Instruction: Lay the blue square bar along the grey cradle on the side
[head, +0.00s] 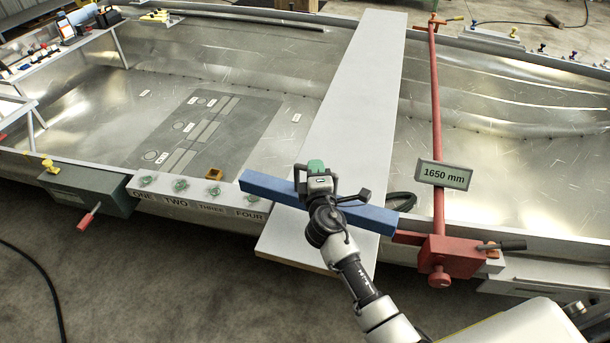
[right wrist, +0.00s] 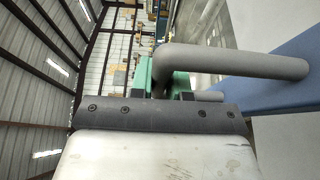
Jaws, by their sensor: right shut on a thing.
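The blue square bar (head: 268,186) is long and straight. In the head view it crosses the near end of the pale plank, tilted down to the right. My right gripper (head: 317,180) is over its middle and shut on it. I cannot tell whether the bar touches the plank. I cannot make out the grey cradle for certain; a grey ledge (head: 535,278) shows on the hull's near side at the right. My left gripper is not in view.
The pale plank (head: 365,95) spans the open metal hull. Right of it a red clamp bar (head: 436,120) bears a "1650 mm" sign (head: 443,175), with a red block (head: 440,255) at its near end. A dark green-grey box (head: 85,190) hangs on the near side at left.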

